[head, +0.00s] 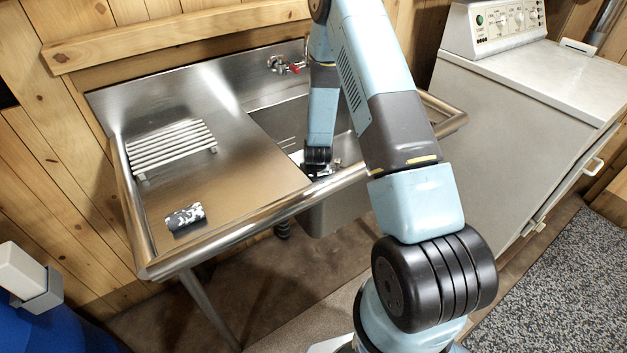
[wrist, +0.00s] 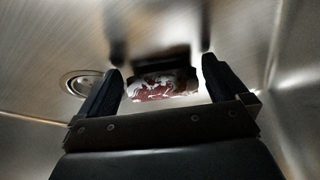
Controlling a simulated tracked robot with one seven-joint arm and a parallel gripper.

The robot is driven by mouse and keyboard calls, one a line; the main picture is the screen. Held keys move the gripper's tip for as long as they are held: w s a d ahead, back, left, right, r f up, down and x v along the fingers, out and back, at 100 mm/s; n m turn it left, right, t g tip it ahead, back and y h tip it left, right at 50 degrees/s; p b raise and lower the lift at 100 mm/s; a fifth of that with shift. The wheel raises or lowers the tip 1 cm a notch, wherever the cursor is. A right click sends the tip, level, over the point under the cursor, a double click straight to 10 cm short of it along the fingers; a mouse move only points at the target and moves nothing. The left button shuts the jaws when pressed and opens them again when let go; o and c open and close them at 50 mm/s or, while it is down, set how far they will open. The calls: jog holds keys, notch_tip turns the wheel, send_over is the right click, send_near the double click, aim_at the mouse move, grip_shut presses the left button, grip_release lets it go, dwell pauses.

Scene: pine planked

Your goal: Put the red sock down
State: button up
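The red sock (wrist: 163,85) is a small bundle with a red and white pattern. It shows in the wrist view between my fingertips, low in the steel sink basin. My gripper (wrist: 163,80) points down into the basin, its two dark fingers spread wide. A bright gap shows between the sock and the right finger; the left fingertip is very close to the sock's left end. In the head view my gripper (head: 318,170) is inside the basin behind the front rim, and the sock cannot be made out there.
The basin drain (wrist: 82,83) is left of the sock. The red-handled tap (head: 289,67) is at the back. A white appliance (head: 520,120) stands right.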

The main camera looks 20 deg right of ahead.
jog(key=s+r, duration=0.4)
jog(key=r, duration=0.8)
jog(key=s+r+y, duration=0.1)
jog(key=s+r, duration=0.3)
jog(key=r, duration=0.9)
jog(key=s+r, duration=0.4)
jog(key=r, duration=0.8)
jog(key=s+r, duration=0.7)
jog(key=s, duration=0.4)
jog(key=s+d+r+t, duration=0.1)
jog(key=s+r, duration=0.7)
jog(key=s, duration=0.3)
jog(key=shift+s+r+n+h, duration=0.3)
jog(key=shift+n, duration=0.1)
jog(key=shift+d, duration=0.1)
